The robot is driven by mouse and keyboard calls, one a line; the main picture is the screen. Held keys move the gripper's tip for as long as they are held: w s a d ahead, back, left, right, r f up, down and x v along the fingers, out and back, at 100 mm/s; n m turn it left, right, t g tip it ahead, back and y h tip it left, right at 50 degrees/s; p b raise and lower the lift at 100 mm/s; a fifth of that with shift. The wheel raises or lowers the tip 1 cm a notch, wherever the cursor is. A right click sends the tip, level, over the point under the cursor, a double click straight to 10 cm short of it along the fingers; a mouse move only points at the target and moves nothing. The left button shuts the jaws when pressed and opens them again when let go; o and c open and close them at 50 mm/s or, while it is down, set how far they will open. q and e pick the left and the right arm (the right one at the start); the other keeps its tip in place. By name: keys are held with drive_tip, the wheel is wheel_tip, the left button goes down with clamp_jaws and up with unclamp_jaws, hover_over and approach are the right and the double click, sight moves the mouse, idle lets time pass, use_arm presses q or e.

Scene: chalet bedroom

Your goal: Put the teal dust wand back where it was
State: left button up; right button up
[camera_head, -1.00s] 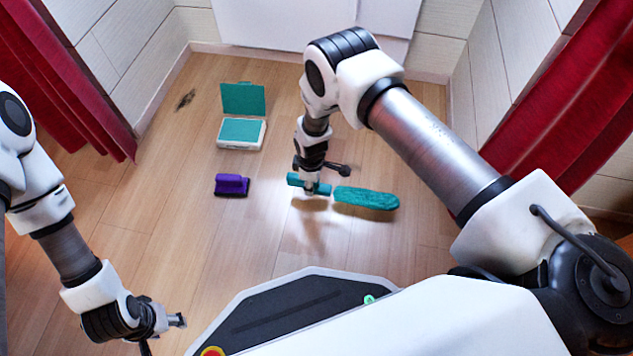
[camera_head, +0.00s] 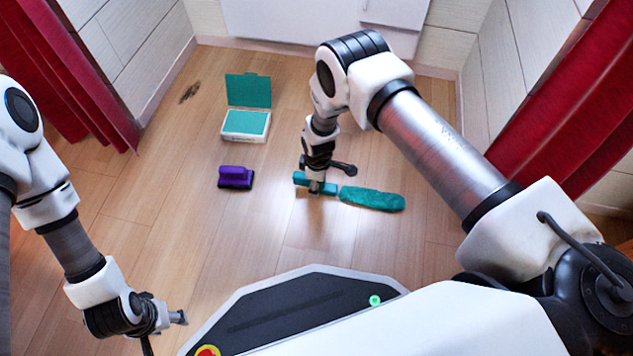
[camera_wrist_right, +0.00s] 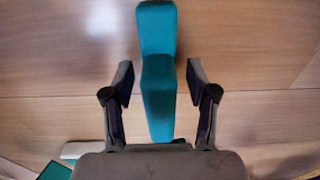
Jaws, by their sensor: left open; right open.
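The teal dust wand (camera_head: 372,198) lies on the wooden floor ahead of me, its fluffy head to the right and its handle to the left. My right gripper (camera_head: 316,187) is low over the handle. In the right wrist view, the wand (camera_wrist_right: 157,85) runs between the two spread fingers of this gripper (camera_wrist_right: 158,82), with a gap on each side. My left gripper (camera_head: 176,319) is open and empty at the lower left, far from the wand.
A purple brush (camera_head: 236,177) stands on the floor left of the wand. Behind it is a white box (camera_head: 246,138) with a teal pad and raised teal lid. A dark smudge (camera_head: 189,92) marks the floor. Red curtains (camera_head: 75,90) hang at both sides. Floor in front of the wand is clear.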

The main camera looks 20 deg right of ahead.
wheel_tip(320, 180, up, 11)
drive_tip(key=p, duration=0.6)
drive_tip(key=shift+d+r+p, duration=0.1)
drive_tip(key=shift+r+p, duration=0.1)
drive_tip(key=shift+p, duration=0.2)
drive_tip(key=shift+s+r, duration=0.1)
drive_tip(key=shift+r, duration=0.4)
drive_tip(key=shift+f, duration=0.1)
drive_tip(key=s+d+r+m, duration=0.1)
drive_tip(key=s+m, duration=0.3)
drive_tip(key=s, duration=0.5)
drive_tip(key=s+d+r+m, duration=0.2)
drive_tip(key=s+d+m, duration=0.2)
drive_tip(key=s, duration=0.5)
drive_tip(key=s+d+r+m, duration=0.2)
drive_tip(key=s+m, duration=0.2)
drive_tip(key=s, duration=0.6)
drive_tip(key=shift+d+r, duration=0.25)
drive_tip(key=shift+d, duration=0.05)
